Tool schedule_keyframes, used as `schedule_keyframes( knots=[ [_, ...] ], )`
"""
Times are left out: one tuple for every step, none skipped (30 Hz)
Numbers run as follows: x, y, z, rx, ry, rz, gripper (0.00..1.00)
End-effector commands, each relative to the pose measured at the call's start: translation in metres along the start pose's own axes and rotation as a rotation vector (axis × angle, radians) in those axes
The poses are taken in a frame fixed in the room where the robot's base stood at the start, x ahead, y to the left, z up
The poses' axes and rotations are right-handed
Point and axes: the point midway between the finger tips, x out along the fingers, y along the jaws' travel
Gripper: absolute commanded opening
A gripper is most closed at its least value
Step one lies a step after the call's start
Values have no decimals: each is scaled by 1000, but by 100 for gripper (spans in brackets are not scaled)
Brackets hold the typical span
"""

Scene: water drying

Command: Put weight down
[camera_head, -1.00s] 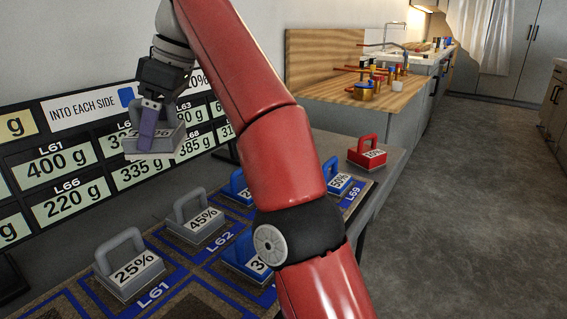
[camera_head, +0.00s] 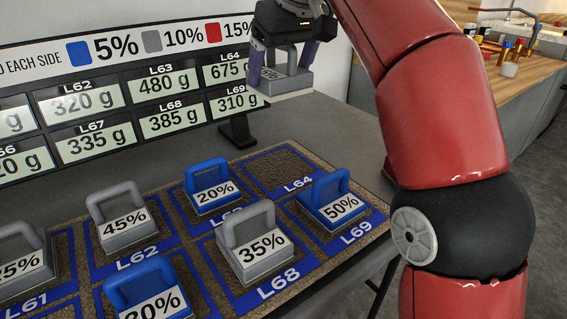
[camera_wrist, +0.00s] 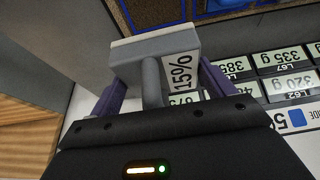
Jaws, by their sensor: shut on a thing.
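My gripper (camera_head: 283,62) is shut on the handle of a grey weight (camera_head: 279,84) and holds it up in front of the right end of the display. In the wrist view the weight (camera_wrist: 150,46) sits between the purple fingers, and its label reads 15%. Below on the table, the blue-edged square L64 (camera_head: 275,170) on the brown mat is empty. Other squares hold weights: blue 20% (camera_head: 210,187), grey 45% (camera_head: 123,218), grey 35% (camera_head: 254,245), blue 50% (camera_head: 335,203) and blue 30% (camera_head: 148,292).
A display board (camera_head: 130,100) with gram readings stands along the wall behind the mat. Its black foot (camera_head: 237,131) rests on the grey table (camera_head: 330,125). A grey weight (camera_head: 22,262) stands at the left edge. A wooden counter (camera_head: 515,75) is at the right back.

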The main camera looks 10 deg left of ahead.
Motion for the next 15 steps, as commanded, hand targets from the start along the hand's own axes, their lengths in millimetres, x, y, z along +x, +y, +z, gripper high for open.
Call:
schedule_keyframes(
  knots=[
    [23,0,11,0,0,0,46],
    [30,0,14,0,0,1,46],
    [40,0,18,0,-1,0,46],
    [47,0,21,0,0,0,46],
    [54,0,24,0,0,0,46],
    [63,0,28,-1,0,0,46],
    [70,0,30,-1,-1,0,46],
    [77,0,33,-1,0,0,46],
    [86,0,37,-2,-1,-1,46],
    [91,0,39,-2,0,-1,46],
    [96,0,41,-2,0,-1,46],
    [102,0,44,-3,1,-1,46],
    [106,0,45,-3,1,-1,46],
    [109,0,46,-3,1,-1,46],
    [112,0,47,-3,2,0,46]
  ],
)
